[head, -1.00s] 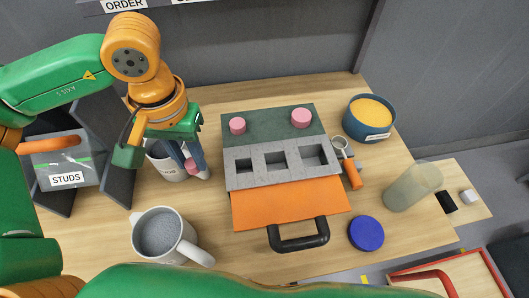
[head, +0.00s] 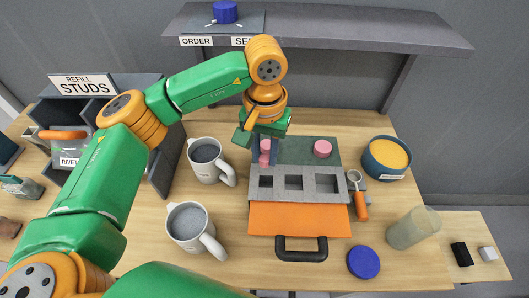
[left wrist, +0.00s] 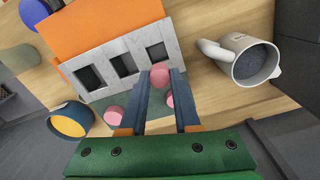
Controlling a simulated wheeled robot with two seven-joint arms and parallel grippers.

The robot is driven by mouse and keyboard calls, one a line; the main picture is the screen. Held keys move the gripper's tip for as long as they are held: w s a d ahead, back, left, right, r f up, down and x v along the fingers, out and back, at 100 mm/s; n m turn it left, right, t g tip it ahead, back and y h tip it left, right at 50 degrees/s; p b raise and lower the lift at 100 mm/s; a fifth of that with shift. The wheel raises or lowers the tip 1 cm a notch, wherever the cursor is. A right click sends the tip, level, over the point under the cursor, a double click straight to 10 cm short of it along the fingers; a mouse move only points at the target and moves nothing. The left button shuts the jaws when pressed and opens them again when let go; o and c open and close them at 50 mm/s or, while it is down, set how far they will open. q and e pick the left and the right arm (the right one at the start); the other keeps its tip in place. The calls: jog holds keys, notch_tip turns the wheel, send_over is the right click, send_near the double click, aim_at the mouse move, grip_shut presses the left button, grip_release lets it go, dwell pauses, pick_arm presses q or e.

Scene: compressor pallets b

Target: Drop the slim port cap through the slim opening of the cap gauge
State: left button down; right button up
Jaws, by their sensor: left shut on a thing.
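My left gripper (head: 264,160) points down over the back left of the cap gauge and is shut on a pink port cap, which shows between the fingertips in the left wrist view (left wrist: 160,75). The grey gauge block (head: 337,196) has three square openings in a row. The leftmost opening (head: 265,182) looks smallest in the head view; it is the one nearest the fingertips in the left wrist view (left wrist: 156,53). The held cap is behind that opening, not over it. Another pink cap (head: 322,148) stands on the dark green pad (head: 298,144); a third (left wrist: 170,99) shows between the fingers, beyond the held one. My right gripper is not in view.
Two grey-filled mugs (head: 207,172) (head: 187,228) stand left of the gauge. An orange plate with a black handle (head: 302,252) lies in front. A scoop (head: 360,207), yellow-filled bowl (head: 370,160), blue disc (head: 363,262) and translucent cup (head: 410,230) are at right. A shelf (head: 350,30) overhangs the back.

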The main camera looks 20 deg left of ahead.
aim_at(266, 166)
pick_arm(q)
jog(key=shift+s+d+f+b, duration=0.3)
jog(key=shift+d+f+b, duration=0.05)
jog(key=shift+f+b, duration=0.55)
jog(key=shift+b, duration=0.05)
jog(key=shift+w+a+f+b, duration=0.1)
jog(key=shift+f+b, duration=0.4)
jog(key=shift+f, duration=0.1)
jog(key=shift+w+a+f+b, duration=0.1)
jog(key=shift+f+b, duration=0.4)
jog(key=shift+f, duration=0.1)
notch_tip(266, 166, down, 3)
jog(key=b, duration=0.3)
jog(key=shift+s, duration=0.1)
jog(key=c, duration=0.6)
grip_release()
jog(key=shift+d, duration=0.1)
jog(key=shift+o, duration=0.2)
notch_tip(266, 166, up, 7)
jog(key=shift+r+b, duration=0.15)
jog(key=shift+b, duration=0.2)
